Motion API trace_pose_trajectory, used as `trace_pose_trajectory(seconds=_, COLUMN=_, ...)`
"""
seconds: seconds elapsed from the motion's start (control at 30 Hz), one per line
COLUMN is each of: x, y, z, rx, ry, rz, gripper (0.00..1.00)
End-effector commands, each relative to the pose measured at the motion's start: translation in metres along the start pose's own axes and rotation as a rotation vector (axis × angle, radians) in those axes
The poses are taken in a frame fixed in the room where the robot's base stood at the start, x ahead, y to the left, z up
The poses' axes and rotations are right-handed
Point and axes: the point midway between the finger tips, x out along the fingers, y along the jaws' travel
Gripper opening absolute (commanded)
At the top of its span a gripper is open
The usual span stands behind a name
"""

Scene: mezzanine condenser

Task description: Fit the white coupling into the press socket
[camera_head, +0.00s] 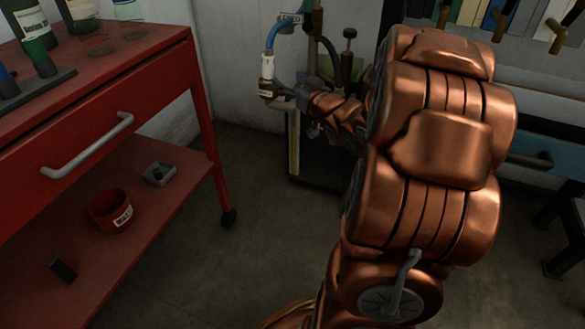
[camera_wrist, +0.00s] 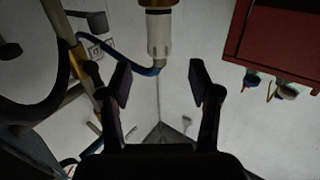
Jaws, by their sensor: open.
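The white coupling (camera_head: 267,67) stands upright on a blue hose's end in the head view, directly above a brass-coloured fitting with a pale label (camera_head: 266,88), which looks like the press socket. In the wrist view the coupling (camera_wrist: 158,36) meets the brass fitting (camera_wrist: 158,4) at the top edge; how deep it sits I cannot tell. My gripper (camera_wrist: 161,84) is open and empty, with its two fingers apart. The coupling lies beyond the fingertips, between their lines, and neither finger touches it. In the head view my gripper (camera_head: 282,90) is beside the brass fitting, partly hidden.
The blue hose (camera_head: 280,30) rises to a pipe stand. A dark-handled valve (camera_head: 348,45) stands close to the right of my wrist. A red trolley (camera_head: 95,110) with bottles, a red pot (camera_head: 111,210) and a small tray (camera_head: 159,173) is at the left. Floor between is clear.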

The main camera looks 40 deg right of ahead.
Motion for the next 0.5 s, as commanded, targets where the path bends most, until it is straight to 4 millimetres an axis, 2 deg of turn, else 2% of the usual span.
trace_pose_trajectory(seconds=0.17, x=0.002, y=-0.003, z=0.004, rx=-0.007, ry=-0.024, rz=0.006, gripper=0.62)
trace_pose_trajectory(seconds=0.27, x=0.003, y=-0.007, z=0.015, rx=-0.023, ry=-0.094, rz=0.029, gripper=0.62)
trace_pose_trajectory(seconds=0.37, x=0.002, y=-0.012, z=0.033, rx=-0.045, ry=-0.206, rz=0.065, gripper=0.62)
trace_pose_trajectory(seconds=0.5, x=-0.009, y=-0.023, z=0.059, rx=-0.073, ry=-0.38, rz=0.117, gripper=0.62)
